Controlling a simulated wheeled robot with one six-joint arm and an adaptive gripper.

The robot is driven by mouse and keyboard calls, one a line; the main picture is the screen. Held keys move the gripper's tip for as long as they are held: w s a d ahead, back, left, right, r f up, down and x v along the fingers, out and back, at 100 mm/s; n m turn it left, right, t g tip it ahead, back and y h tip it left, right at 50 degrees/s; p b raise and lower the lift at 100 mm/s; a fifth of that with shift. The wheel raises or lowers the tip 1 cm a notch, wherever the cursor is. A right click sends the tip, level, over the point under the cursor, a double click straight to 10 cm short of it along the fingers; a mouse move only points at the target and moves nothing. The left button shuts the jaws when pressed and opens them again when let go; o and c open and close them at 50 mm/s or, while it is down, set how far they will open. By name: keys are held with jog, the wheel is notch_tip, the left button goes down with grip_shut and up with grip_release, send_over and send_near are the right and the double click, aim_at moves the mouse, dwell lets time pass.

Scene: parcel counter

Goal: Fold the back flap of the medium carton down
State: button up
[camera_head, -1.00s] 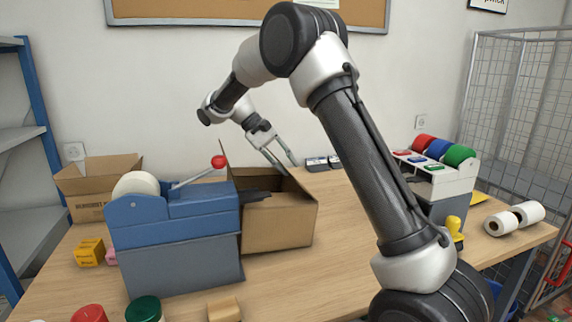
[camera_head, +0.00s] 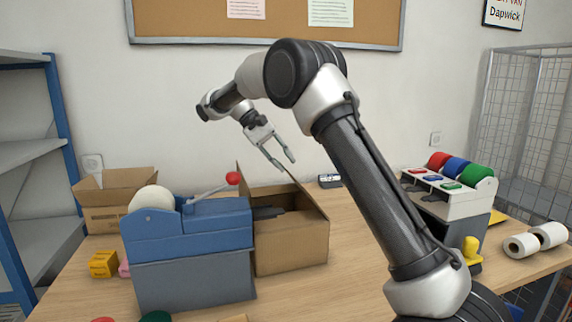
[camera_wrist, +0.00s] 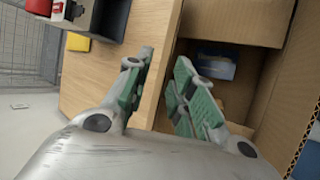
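The medium carton (camera_head: 292,243) stands open on the counter, partly hidden by the blue tape dispenser in the head view. A flap stands up at its left rear, and its right side rises to a corner. In the wrist view, the carton's inside (camera_wrist: 235,95) shows at the right, with a cardboard panel (camera_wrist: 240,18) at the top and a corrugated edge at the right. A blue-and-white thing lies inside. My gripper (camera_head: 285,163) is open and empty, above the carton's rear. In the wrist view, my gripper's fingers (camera_wrist: 160,68) have a carton edge between them; contact cannot be told.
The blue dispenser (camera_head: 190,250) with a red-knobbed lever stands against the carton's left front. Another open carton (camera_head: 108,215) is at the back left. The wall is behind.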

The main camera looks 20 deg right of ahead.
jog(key=shift+s+d+r, duration=0.15)
grip_shut()
jog(key=d, duration=0.1)
jog(key=s+d+y, duration=0.1)
jog(key=shift+s+d+r+m+y, duration=0.25)
jog(key=shift+s+d+m+y, duration=0.05)
jog(key=shift+s+d+m, duration=0.1)
jog(key=d+r+m+t+y, duration=0.3)
jog(key=d+m+t+y, duration=0.2)
jog(key=d+m+y, duration=0.95)
jog(key=shift+m+y, duration=0.35)
jog(key=shift+y, duration=0.3)
jog(key=x, duration=1.4)
jog(key=shift+s+a, duration=0.15)
jog(key=shift+a, duration=0.25)
